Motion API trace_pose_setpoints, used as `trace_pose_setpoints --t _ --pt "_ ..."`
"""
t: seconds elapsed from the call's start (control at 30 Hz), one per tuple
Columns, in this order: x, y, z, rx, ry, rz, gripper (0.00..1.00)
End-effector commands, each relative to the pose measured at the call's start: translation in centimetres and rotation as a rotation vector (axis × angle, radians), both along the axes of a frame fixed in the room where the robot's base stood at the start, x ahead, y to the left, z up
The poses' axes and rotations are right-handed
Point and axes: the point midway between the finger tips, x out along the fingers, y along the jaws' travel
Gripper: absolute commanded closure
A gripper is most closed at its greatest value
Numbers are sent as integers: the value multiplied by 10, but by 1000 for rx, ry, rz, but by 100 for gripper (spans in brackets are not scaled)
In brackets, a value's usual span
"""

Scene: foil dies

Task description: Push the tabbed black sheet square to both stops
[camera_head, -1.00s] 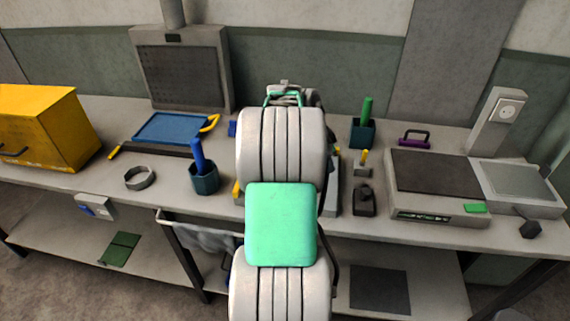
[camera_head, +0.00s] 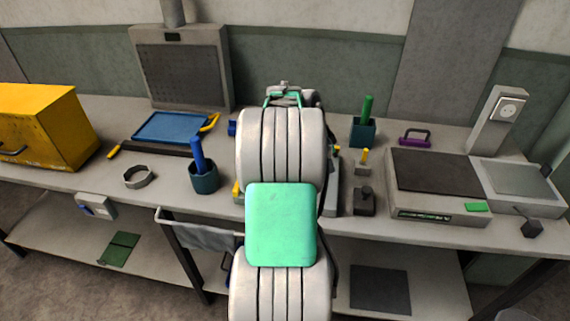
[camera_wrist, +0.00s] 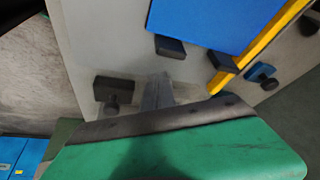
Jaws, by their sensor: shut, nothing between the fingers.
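My gripper (camera_wrist: 157,92) shows in the wrist view as narrow grey fingers, closed together with nothing between them, over a pale grey plate (camera_wrist: 85,35). A flat blue sheet (camera_wrist: 215,18) lies beyond the fingertips, apart from them in the picture. Two dark blocks (camera_wrist: 170,47) (camera_wrist: 222,62) sit at its near edge; I cannot tell whether they are stops or tabs. A yellow strip (camera_wrist: 268,38) runs along its right side. I cannot make out a black sheet there. In the head view my own arm hides the gripper and most of the work area.
On the bench are a blue tray (camera_head: 172,127), a blue-handled cup (camera_head: 204,178), a green-handled cup (camera_head: 362,132) and a dark-topped machine (camera_head: 437,172).

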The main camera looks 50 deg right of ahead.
Motion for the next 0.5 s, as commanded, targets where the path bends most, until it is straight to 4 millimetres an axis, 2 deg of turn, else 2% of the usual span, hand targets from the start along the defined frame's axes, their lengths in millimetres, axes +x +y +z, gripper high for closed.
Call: trace_pose_setpoints --t 0.5 --pt "0 0 -11 0 0 0 100"
